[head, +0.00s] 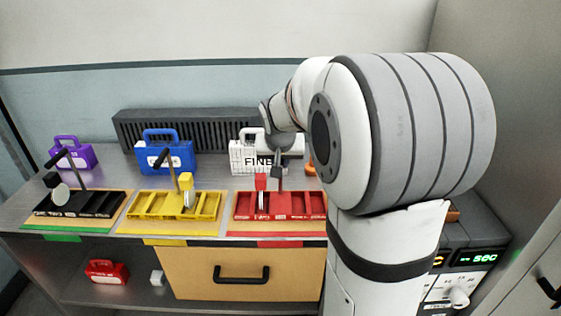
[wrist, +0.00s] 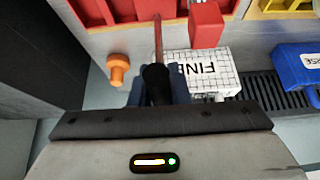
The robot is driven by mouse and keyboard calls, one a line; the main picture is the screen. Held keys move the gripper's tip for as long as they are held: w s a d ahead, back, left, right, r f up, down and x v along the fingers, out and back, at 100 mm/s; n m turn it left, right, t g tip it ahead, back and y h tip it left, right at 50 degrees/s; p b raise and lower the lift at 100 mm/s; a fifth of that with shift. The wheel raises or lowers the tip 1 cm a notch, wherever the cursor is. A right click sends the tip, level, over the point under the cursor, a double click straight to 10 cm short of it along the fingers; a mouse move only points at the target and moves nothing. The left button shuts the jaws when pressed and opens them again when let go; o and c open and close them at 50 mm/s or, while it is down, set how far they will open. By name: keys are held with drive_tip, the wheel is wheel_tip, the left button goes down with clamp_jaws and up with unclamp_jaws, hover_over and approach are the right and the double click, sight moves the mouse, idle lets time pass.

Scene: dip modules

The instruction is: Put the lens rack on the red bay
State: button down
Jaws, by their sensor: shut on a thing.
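A red rack (head: 300,204) with a red block (head: 261,181) on it sits over the red-marked bay (head: 280,243) at the right. I cannot tell whether it rests fully on the bay. My gripper (wrist: 157,88) is shut on the dark grip of its upright handle (wrist: 157,40). In the head view, my gripper (head: 282,145) is above the rack and partly hidden by my arm. A black rack (head: 85,203) is on the green-marked bay and a yellow rack (head: 200,207) on the yellow-marked bay. Labels are too small to show which is the lens rack.
Behind the racks stand a purple case (head: 72,154), a blue case (head: 170,156) and a white grid-patterned case marked FINE (head: 245,156). An orange knob-shaped thing (wrist: 118,70) stands near my gripper. A dark vented unit (head: 205,128) runs along the wall.

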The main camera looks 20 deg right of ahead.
drive_tip(key=shift+r, duration=0.1)
drive_tip(key=c, duration=1.4)
unclamp_jaws()
drive_tip(key=shift+o, duration=0.2)
drive_tip(key=v, duration=1.2)
drive_tip(key=s+a+f+n+g+y, duration=0.1)
drive_tip(key=s+a+f, duration=0.3)
drive_tip(key=s, duration=0.6)
drive_tip(key=s+a+f+n+g+y, duration=0.1)
drive_tip(key=s+a+f+n+g, duration=0.1)
drive_tip(key=s+a+f, duration=0.3)
drive_tip(key=s+f+n, duration=0.1)
drive_tip(key=s+f, duration=0.3)
drive_tip(key=shift+s+f, duration=0.3)
drive_tip(key=shift+s, duration=0.1)
